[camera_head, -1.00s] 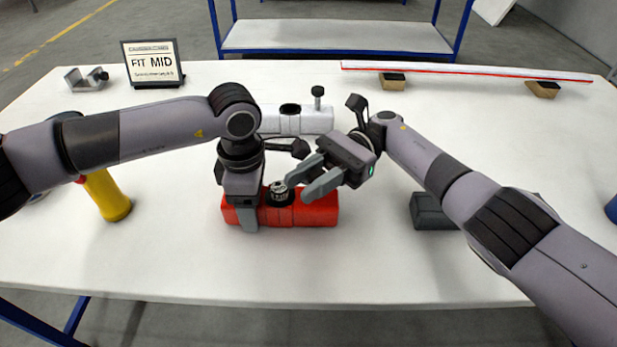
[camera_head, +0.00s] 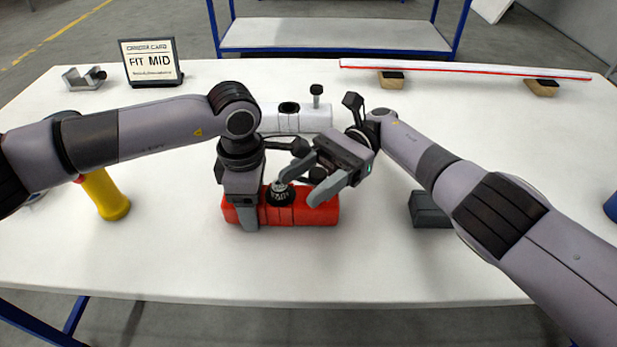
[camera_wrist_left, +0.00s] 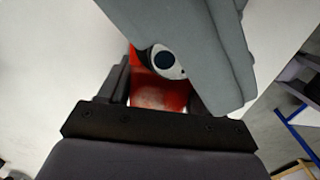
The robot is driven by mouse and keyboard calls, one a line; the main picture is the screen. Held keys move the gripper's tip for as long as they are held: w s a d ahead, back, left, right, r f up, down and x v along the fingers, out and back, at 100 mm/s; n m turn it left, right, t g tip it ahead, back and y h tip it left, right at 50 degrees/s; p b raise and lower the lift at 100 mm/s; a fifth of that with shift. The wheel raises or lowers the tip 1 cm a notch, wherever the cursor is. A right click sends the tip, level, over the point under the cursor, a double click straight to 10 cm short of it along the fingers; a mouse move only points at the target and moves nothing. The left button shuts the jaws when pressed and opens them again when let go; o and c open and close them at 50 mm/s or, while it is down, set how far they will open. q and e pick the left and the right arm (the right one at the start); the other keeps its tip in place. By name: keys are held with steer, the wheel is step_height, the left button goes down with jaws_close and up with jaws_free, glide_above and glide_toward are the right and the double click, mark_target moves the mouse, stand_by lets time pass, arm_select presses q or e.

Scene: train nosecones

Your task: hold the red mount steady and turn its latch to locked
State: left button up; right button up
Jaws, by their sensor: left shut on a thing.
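The red mount (camera_head: 312,211) lies on the white table, its long side running left to right. My left gripper (camera_head: 248,212) is shut on the mount's left part from above. In the left wrist view, the red body (camera_wrist_left: 158,95) shows beside a large grey finger, with a pale ring around a dark hole on it. The latch (camera_head: 280,196) is a dark round piece on top of the mount, partly hidden by a finger. My right gripper (camera_head: 300,190) is open, one fingertip at the latch and the other over the mount's right part. I cannot tell if it touches the latch.
A white mount (camera_head: 300,119) with a dark knob stands behind. A yellow cylinder (camera_head: 106,195) is at left, a dark grey block (camera_head: 429,210) at right. A card reading FIT MID (camera_head: 151,61) and a grey clamp (camera_head: 84,77) stand at back left. The front table is clear.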

steer(key=shift+f+m+t+y, duration=0.1)
steer(key=shift+m+t+y, duration=0.3)
steer(key=shift+t, duration=0.1)
steer(key=shift+w+a+m+t+y, duration=0.1)
steer(key=shift+w+m+t+y, duration=0.05)
steer(key=shift+m+t+y, duration=0.9)
